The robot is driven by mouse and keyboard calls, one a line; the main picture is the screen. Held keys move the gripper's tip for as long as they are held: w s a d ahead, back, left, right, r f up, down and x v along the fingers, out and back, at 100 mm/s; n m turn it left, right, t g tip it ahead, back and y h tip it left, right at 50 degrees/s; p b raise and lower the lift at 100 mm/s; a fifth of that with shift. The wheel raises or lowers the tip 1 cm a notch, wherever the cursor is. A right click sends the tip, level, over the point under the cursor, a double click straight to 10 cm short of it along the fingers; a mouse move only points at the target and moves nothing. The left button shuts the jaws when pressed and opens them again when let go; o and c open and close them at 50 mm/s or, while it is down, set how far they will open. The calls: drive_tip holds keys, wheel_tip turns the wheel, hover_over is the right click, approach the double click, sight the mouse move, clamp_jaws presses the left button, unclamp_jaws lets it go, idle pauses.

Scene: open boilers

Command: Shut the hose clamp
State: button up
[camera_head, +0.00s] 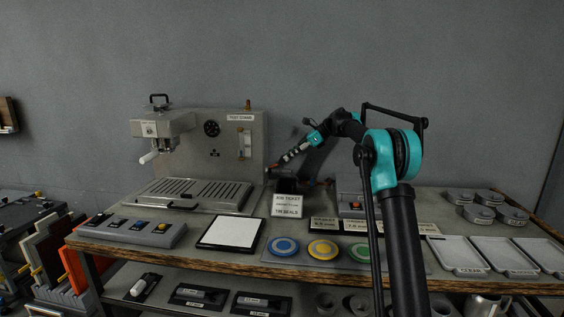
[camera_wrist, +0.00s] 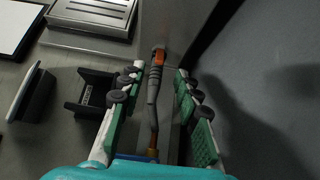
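A grey hose fitting with an orange part on top, likely the hose clamp (camera_wrist: 159,57), stands near the wall in the wrist view. A thin dark hose runs down from it to another orange piece (camera_wrist: 152,152). My gripper (camera_wrist: 160,72) is open, its two green-padded fingers on either side of the fitting with gaps to both. Nothing is held. In the head view my gripper (camera_head: 285,159) reaches down beside the right side of the test machine; the clamp is too small there to make out. Whether the orange part is a raised lever, I cannot tell.
The grey test machine (camera_head: 235,140) stands left of my gripper. A job ticket sign (camera_head: 287,205) and a dark bracket (camera_wrist: 97,92) are close by. The grey wall (camera_wrist: 270,80) is close on the right in the wrist view. Trays (camera_head: 455,254) lie on the right.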

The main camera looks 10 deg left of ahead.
drive_tip(key=shift+v, duration=2.55)
wheel_tip(320, 180, up, 5)
drive_tip(key=d+m+h, duration=0.2)
drive_tip(key=d+m, duration=0.1)
drive_tip(key=m, duration=3.3)
drive_tip(key=x, duration=1.6)
drive_tip(key=shift+s+a, duration=0.1)
drive_tip(key=shift+a, duration=0.5)
